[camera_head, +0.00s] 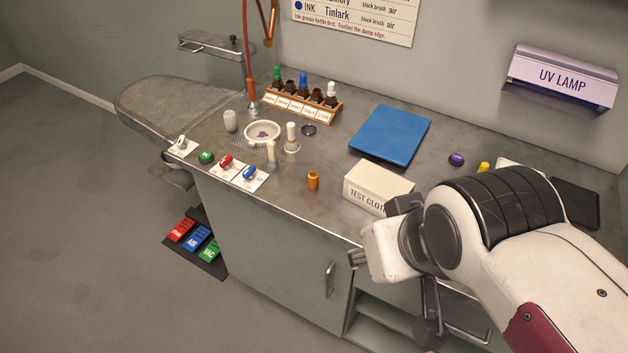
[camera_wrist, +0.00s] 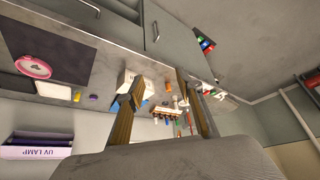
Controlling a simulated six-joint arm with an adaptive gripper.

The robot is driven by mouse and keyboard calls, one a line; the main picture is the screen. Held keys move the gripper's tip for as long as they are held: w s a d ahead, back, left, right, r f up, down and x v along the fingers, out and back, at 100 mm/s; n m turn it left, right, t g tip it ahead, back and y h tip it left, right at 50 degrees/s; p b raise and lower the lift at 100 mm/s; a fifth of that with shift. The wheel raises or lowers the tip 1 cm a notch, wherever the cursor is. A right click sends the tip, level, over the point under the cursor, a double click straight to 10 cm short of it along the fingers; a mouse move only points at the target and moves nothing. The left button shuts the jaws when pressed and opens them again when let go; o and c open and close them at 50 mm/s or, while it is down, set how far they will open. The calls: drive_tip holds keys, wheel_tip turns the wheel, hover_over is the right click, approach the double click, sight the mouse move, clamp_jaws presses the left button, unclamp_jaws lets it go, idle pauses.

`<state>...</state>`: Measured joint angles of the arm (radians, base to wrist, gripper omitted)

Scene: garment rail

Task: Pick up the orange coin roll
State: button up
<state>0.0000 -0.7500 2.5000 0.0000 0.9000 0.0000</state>
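The orange coin roll (camera_head: 313,181) stands upright near the front edge of the grey worktop (camera_head: 330,150), left of the white TEST CLOTH box (camera_head: 372,188). In the wrist view, a small orange shape (camera_wrist: 168,83) between the fingers looks like the same roll, at a distance. My gripper (camera_wrist: 160,78) is open, with its two fingers apart and nothing held between them. In the head view, my gripper (camera_head: 356,259) is in front of the counter's front edge, to the right of and apart from the roll; my wrist partly hides it.
Left of the roll are red (camera_head: 226,161) and blue (camera_head: 250,173) items on white cards, a white dish (camera_head: 262,131) and a bottle rack (camera_head: 302,103). A blue pad (camera_head: 391,135) lies behind. The worktop around the roll is mostly clear.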

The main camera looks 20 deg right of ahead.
idle(0.3)
